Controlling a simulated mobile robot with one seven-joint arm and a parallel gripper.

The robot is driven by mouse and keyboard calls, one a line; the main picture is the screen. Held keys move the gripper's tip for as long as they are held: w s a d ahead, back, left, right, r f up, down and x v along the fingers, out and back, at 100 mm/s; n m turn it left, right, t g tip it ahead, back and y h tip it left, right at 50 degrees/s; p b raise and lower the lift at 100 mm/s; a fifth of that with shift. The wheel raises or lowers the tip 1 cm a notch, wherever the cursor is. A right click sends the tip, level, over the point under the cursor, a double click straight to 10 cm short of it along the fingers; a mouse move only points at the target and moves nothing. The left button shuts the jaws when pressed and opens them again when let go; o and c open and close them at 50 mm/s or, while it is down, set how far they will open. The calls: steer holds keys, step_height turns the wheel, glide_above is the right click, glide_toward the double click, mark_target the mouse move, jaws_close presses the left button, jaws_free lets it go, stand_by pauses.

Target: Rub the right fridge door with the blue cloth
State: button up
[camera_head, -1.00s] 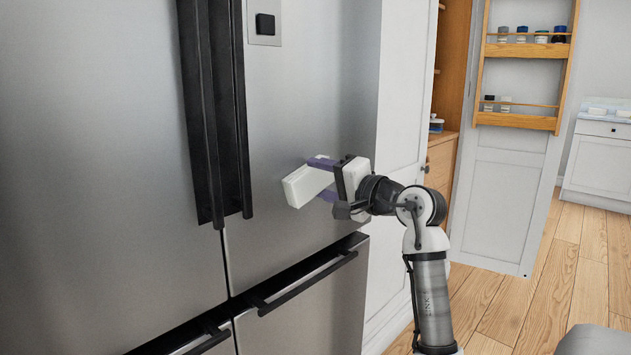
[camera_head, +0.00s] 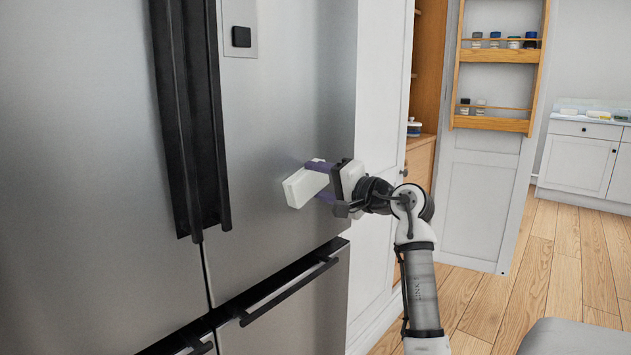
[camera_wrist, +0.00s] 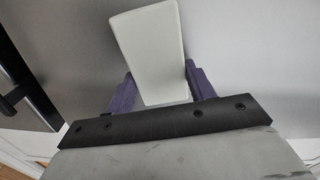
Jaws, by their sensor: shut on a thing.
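The right fridge door (camera_head: 275,110) is brushed steel, closed, with a long black vertical handle (camera_head: 207,130) along its left side. My gripper (camera_head: 318,182) is at the door's lower right and is shut on a pale white block-like thing (camera_head: 300,189). No blue cloth shows in either view; the held thing looks white and stiff. In the wrist view it (camera_wrist: 150,50) sits between the purple fingers, pointing toward the grey door surface. It is close to the door, but I cannot tell whether it touches.
Lower drawers with black bar handles (camera_head: 290,288) lie beneath the door. A white panel (camera_head: 380,130) stands right of the fridge. An open cabinet door with wooden racks (camera_head: 492,90) holds several small jars. Wooden floor (camera_head: 560,270) is free at the right.

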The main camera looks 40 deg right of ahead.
steer(key=shift+w+d+p, duration=0.15)
steer(key=shift+d+p, duration=0.15)
steer(key=shift+d, duration=0.45)
steer(key=shift+d+f, duration=0.15)
steer(key=shift+d, duration=0.2)
